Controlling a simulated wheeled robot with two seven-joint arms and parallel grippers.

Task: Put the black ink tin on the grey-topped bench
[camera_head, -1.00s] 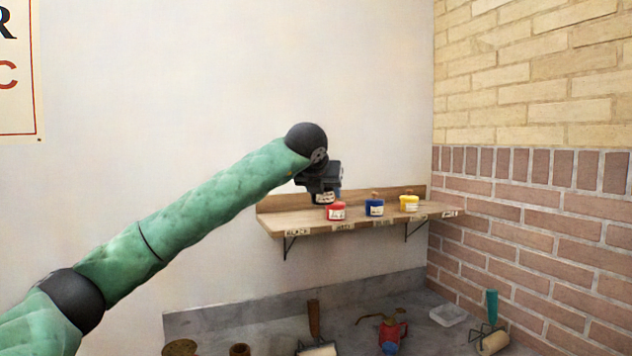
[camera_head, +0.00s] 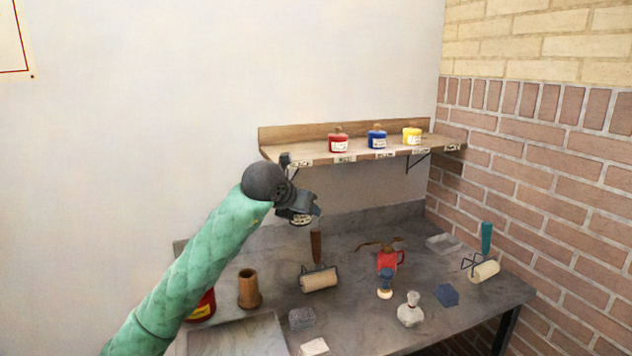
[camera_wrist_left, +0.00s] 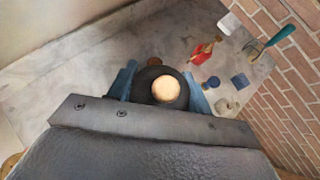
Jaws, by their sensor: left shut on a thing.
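My left gripper (camera_head: 298,212) is shut on the black ink tin (camera_wrist_left: 150,77). In the left wrist view, the tin shows from above with a pale round knob, between the two blue fingers (camera_wrist_left: 160,90). In the head view my gripper and wrist mostly hide the tin. They are in front of and below the left end of the shelf, above the back part of the grey-topped bench (camera_head: 430,270). The bench also shows under the tin in the left wrist view (camera_wrist_left: 75,75). My right gripper is not in view.
The wooden shelf (camera_head: 350,155) holds red (camera_head: 338,143), blue (camera_head: 377,139) and yellow (camera_head: 412,136) tins. The bench carries a roller (camera_head: 319,279), a wooden pot (camera_head: 249,290), a red oil can (camera_head: 388,262), a clear tray (camera_head: 443,244) and other small things. Bare bench lies behind the roller.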

